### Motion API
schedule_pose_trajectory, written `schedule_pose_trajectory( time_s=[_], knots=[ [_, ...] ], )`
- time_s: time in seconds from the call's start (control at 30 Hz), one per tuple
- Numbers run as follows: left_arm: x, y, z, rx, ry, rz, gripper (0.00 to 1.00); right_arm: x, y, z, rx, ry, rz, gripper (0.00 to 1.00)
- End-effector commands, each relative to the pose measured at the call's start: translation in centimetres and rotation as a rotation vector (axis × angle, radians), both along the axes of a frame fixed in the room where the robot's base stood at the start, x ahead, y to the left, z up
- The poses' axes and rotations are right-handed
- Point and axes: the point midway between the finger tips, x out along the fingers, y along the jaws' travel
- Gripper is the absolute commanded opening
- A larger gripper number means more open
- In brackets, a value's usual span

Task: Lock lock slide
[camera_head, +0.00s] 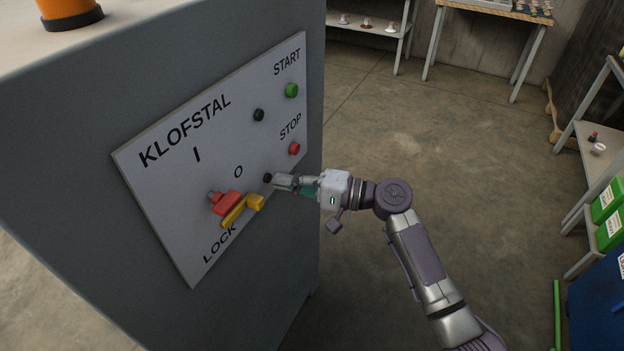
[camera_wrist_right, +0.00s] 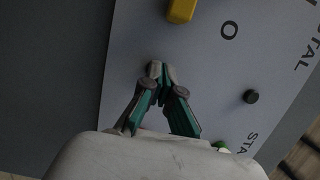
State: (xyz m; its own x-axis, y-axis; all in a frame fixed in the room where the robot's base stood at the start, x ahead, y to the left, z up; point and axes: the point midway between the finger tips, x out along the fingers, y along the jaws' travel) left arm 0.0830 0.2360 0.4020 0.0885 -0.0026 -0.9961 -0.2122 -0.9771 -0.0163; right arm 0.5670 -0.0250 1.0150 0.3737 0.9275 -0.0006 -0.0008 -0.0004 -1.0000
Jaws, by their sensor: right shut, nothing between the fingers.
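The yellow lock slide (camera_head: 243,208) sits on the light grey control panel (camera_head: 180,240), above the word LOCK and just below a red switch handle (camera_head: 226,202). In the right wrist view the yellow lock slide (camera_wrist_right: 181,10) shows at the top edge, partly cut off. My right gripper (camera_head: 270,179) is to the right of the slide, apart from it, with its tips close to the panel. In the wrist view the right gripper's (camera_wrist_right: 161,71) fingertips are together, with nothing between them. Whether they touch the panel is unclear. My left gripper is not in view.
The panel also carries a green START button (camera_head: 291,90), a red STOP button (camera_head: 294,148) and a black button (camera_head: 259,115). It is on a grey cabinet (camera_head: 90,170). Open concrete floor (camera_head: 400,130) lies to the right, with shelves (camera_head: 590,140) beyond.

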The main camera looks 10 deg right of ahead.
Motion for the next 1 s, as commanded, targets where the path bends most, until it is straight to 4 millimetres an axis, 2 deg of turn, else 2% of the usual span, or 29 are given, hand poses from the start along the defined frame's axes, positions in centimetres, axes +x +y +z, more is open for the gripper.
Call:
schedule_pose_trajectory(
  time_s=[0.03,0.2,0.4,0.73,1.0],
  knots=[
    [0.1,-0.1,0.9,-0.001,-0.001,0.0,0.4,-0.6,0.7,0.4,0.001,0.003,0.002,0.0],
    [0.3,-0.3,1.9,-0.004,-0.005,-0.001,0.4,-2.5,1.9,0.2,-0.001,0.001,0.0,0.0],
    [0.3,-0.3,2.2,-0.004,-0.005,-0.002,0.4,-3.2,2.4,0.0,-0.001,0.0,0.0,0.0],
    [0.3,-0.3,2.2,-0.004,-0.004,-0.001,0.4,-3.3,2.5,0.0,-0.001,0.0,0.0,0.0],
    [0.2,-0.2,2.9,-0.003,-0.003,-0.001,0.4,-6.0,4.4,0.0,0.0,0.001,0.0,0.0]
  ],
)
